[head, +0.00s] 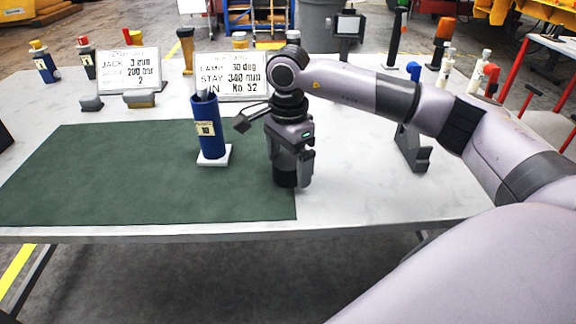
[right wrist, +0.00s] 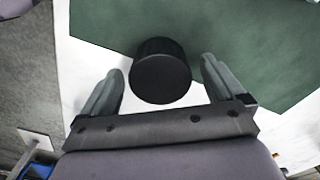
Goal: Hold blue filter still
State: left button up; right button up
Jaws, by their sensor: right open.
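The blue filter (head: 208,132) is a tall blue cylinder with a cream label and a grey piece at its top. It stands upright on a white square base (head: 215,157) on the green mat. My right gripper (head: 291,172) points down to the right of the filter, apart from it, near the mat's right edge. In the right wrist view its two fingers (right wrist: 162,80) are spread wide, with a black cylinder (right wrist: 160,78) between them and gaps on both sides. The filter is not clearly seen in that view. My left gripper does not show.
The green mat (head: 110,175) is mostly bare left of the filter. Two white sign boards (head: 129,70) (head: 231,76) stand behind it. Several coloured cylinders and small grey blocks line the back. A grey bracket (head: 412,150) stands right of my gripper. The table's front edge is close.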

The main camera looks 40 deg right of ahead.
aim_at(288, 160)
jog(key=c, duration=1.1)
jog(key=shift+r, duration=0.1)
notch_tip(288, 160, up, 20)
jog(key=p, duration=0.2)
jog(key=shift+p, duration=0.35)
